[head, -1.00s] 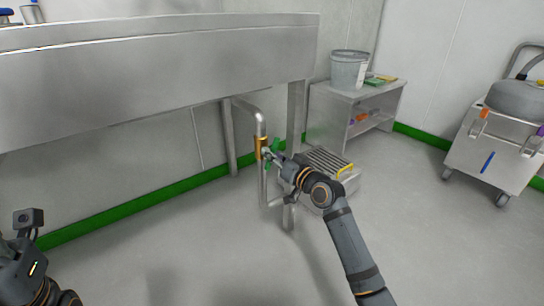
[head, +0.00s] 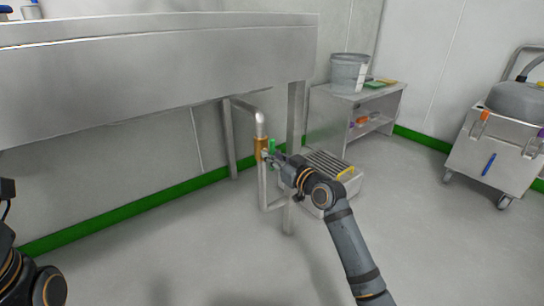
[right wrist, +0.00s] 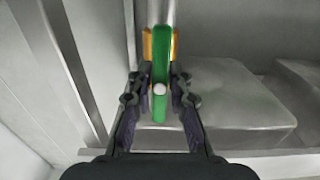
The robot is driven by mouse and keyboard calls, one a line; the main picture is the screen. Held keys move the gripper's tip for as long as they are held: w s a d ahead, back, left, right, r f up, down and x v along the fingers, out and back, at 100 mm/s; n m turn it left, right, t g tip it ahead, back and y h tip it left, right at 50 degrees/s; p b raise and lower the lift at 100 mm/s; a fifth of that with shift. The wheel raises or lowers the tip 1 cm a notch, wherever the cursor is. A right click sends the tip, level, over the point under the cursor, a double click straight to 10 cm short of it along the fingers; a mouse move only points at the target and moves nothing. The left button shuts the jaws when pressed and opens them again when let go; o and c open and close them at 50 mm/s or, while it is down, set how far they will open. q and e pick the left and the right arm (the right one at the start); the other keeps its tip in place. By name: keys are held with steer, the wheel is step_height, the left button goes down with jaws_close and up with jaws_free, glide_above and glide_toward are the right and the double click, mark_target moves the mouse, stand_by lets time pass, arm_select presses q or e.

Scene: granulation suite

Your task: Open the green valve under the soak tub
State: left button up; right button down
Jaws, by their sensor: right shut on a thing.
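The soak tub (head: 160,80) is a long steel basin on legs across the left of the head view. Under its right end a steel pipe (head: 262,185) carries a brass valve body (head: 261,148) with a green handle (head: 272,146). In the right wrist view the green handle (right wrist: 161,60) stands upright, in line with the pipe, with the brass body (right wrist: 148,45) behind it. My right gripper (right wrist: 161,80) is shut on the handle, one finger on each side; in the head view the gripper (head: 277,158) partly hides it. Only part of my left arm shows at the lower left edge.
A steel floor box with a slatted top (head: 328,165) and yellow handle stands just behind my right arm. A shelf unit (head: 345,95) with a grey bucket (head: 349,72) is beyond. A wheeled cart (head: 490,150) stands far right. The foreground floor is open.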

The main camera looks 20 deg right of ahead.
steer(key=c, duration=1.2)
jaws_free()
steer(key=shift+s+d+f, duration=0.1)
steer(key=shift+s+d, duration=0.1)
steer(key=shift+s, duration=0.1)
steer(key=v, duration=0.7)
steer(key=shift+a, duration=0.1)
